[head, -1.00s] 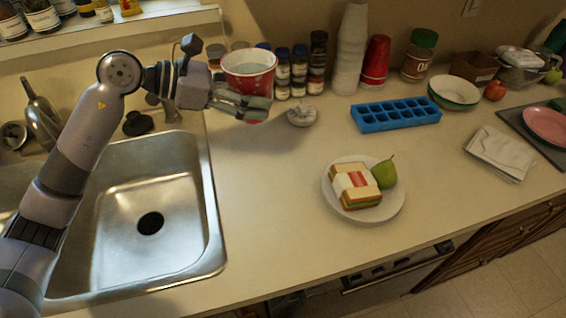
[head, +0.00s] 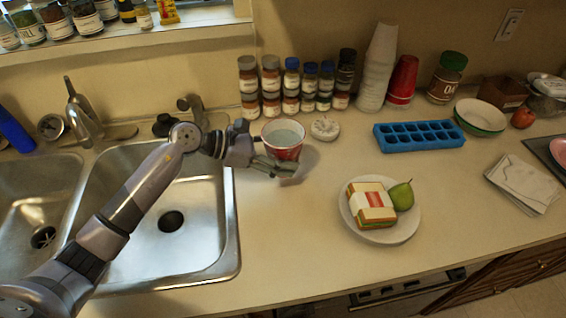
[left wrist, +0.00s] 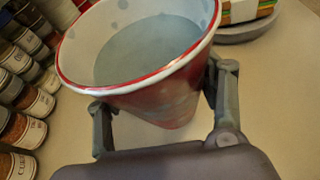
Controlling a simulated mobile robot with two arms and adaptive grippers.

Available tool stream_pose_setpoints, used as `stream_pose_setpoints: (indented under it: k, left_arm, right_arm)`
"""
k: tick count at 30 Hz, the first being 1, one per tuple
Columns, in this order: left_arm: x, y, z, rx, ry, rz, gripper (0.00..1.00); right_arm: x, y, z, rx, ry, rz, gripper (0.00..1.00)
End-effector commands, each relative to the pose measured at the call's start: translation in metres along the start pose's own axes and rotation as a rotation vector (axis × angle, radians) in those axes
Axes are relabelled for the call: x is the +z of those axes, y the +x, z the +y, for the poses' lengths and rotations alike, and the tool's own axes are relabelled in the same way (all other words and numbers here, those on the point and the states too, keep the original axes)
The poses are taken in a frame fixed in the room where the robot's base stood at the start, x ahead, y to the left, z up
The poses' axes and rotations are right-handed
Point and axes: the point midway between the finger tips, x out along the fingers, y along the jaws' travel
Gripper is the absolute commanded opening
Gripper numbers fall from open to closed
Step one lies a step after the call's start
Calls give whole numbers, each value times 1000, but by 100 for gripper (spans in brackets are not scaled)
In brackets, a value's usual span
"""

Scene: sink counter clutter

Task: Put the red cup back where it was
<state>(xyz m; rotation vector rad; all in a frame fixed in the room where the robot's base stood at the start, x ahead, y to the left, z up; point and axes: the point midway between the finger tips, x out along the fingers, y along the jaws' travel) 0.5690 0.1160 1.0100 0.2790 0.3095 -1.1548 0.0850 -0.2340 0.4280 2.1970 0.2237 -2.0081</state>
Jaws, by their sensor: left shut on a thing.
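The red cup (head: 284,147) has a white inside and a red rim line, and holds a clear or greyish liquid. It is upright at the right edge of the sink, over or on the counter; I cannot tell whether its base touches. My left gripper (head: 275,165) is shut on it, with its fingers on either side of the cup. In the left wrist view the cup (left wrist: 165,95) fills the top middle, between the two fingers (left wrist: 163,115). My right gripper is not in view.
Several spice jars (head: 292,88) line the wall behind the cup. A small white item (head: 324,128) lies just right of it. A plate (head: 410,222) with sandwich and pear, a blue ice tray (head: 420,136) and stacked red cups (head: 402,82) stand further right. The sink (head: 170,260) is left.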

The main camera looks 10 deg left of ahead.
Motion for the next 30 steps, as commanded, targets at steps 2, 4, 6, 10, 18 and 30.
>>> stream_pose_setpoints:
  k: [2, 4, 6, 10, 18, 30]
  left_arm:
    - [-10, 4, -2, -2, -6, 0, 52]
    - [-21, 9, -2, -1, -7, 0, 52]
    - [-29, 12, -2, 0, -6, -1, 52]
    - [-37, 15, -3, 1, -3, 0, 52]
    - [-39, 16, -3, 0, -1, 0, 52]
    - [-40, 16, -3, 0, -1, 0, 82]
  right_arm:
    - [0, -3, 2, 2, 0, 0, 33]
    - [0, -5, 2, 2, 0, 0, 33]
    - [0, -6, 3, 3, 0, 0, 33]
    - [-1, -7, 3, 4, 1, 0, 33]
    - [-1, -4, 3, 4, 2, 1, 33]
    - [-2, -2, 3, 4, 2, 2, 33]
